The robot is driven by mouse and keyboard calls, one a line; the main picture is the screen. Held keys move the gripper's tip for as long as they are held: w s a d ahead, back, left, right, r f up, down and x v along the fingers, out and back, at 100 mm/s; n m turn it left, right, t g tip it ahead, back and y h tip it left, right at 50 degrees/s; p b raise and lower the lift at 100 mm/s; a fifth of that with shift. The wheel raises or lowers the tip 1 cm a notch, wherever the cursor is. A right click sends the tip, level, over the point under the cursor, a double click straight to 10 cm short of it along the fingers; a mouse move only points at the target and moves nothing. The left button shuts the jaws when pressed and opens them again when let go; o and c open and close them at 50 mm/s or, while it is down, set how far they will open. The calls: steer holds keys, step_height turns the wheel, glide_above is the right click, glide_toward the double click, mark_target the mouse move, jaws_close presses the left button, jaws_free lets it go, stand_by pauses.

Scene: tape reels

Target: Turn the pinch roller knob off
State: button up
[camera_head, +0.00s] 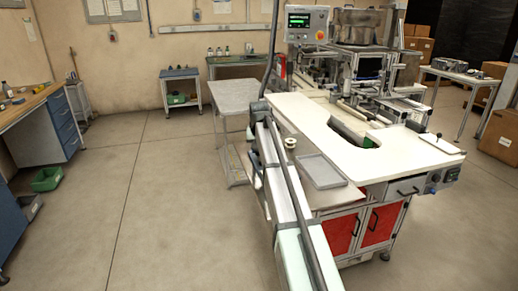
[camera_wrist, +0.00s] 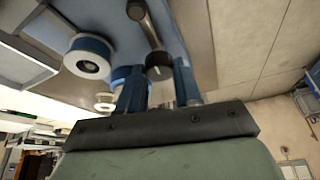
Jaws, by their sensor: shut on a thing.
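In the wrist view, the pinch roller knob (camera_wrist: 158,62) looks like a dark grey arm with a short round end, mounted on a grey-blue plate. My gripper (camera_wrist: 160,88) has its two blue fingers on either side of that round end and is shut on it. Where the fingertips touch is partly hidden. The knob's exact turn angle cannot be told. In the head view my own arm covers the knob and the gripper.
A blue and white reel (camera_wrist: 88,65) is left of the fingers in the wrist view, with a smaller white roll (camera_wrist: 104,102) nearby. In the head view a grey tray (camera_head: 320,171) lies beside the white worktop (camera_head: 360,160). Open floor (camera_head: 130,200) is to the left.

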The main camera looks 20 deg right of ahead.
stand_by(0.4)
steer(key=o, duration=1)
steer(key=shift+o, duration=0.2)
steer(key=v, duration=1.4)
